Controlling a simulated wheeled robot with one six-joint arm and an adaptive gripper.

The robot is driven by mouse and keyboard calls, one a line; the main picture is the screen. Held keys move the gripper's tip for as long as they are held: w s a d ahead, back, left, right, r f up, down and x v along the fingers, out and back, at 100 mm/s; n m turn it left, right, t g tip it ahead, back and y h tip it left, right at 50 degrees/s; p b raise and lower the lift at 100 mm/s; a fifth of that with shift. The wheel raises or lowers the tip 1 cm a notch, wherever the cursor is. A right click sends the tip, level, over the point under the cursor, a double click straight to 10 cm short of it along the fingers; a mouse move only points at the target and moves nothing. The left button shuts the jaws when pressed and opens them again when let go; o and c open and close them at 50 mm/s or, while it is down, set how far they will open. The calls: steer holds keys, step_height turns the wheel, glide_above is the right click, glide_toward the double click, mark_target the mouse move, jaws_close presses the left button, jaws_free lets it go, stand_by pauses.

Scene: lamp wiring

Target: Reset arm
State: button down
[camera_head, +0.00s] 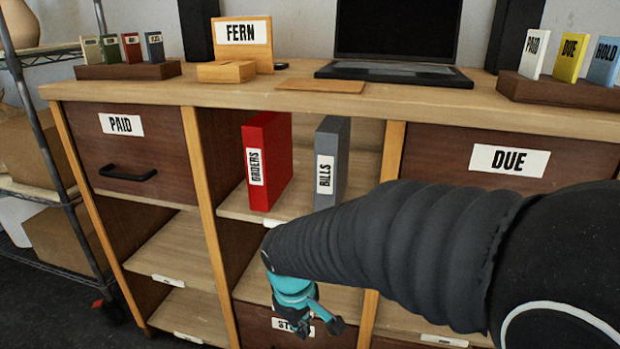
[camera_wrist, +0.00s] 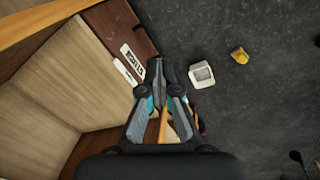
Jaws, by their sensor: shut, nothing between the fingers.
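My gripper (camera_head: 318,325) hangs low at the end of my black-sleeved arm, in front of the middle bottom drawer (camera_head: 262,328) of the wooden cabinet. Its teal fingers are shut and hold nothing. My arm comes in from the right and covers part of the middle and right shelves. In the wrist view, my gripper (camera_wrist: 160,80) points down past the cabinet's front, over the dark floor (camera_wrist: 265,110). A label and dark drawer front (camera_wrist: 140,35) show close to the fingertips. I cannot tell whether the gripper touches the drawer.
A red ORDERS binder (camera_head: 266,160) and a grey BILLS binder (camera_head: 333,163) stand on the middle shelf. A PAID drawer (camera_head: 130,150) has a black handle. A laptop (camera_head: 395,70) sits on top. A white block (camera_wrist: 202,75) and a yellow object (camera_wrist: 240,56) lie on the floor.

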steer(key=s+d+r+m+t, duration=0.2)
steer(key=s+d+r+m, duration=0.3)
steer(key=d, duration=0.3)
steer(key=s+d+r+m+t, duration=0.2)
steer(key=s+d+r+m, duration=0.2)
steer(key=d, duration=0.5)
step_height(320, 180, up, 3)
steer(key=shift+s+d+r+m+y, duration=0.2)
steer(key=shift+s+m+y, duration=0.2)
steer(key=shift+s, duration=0.75)
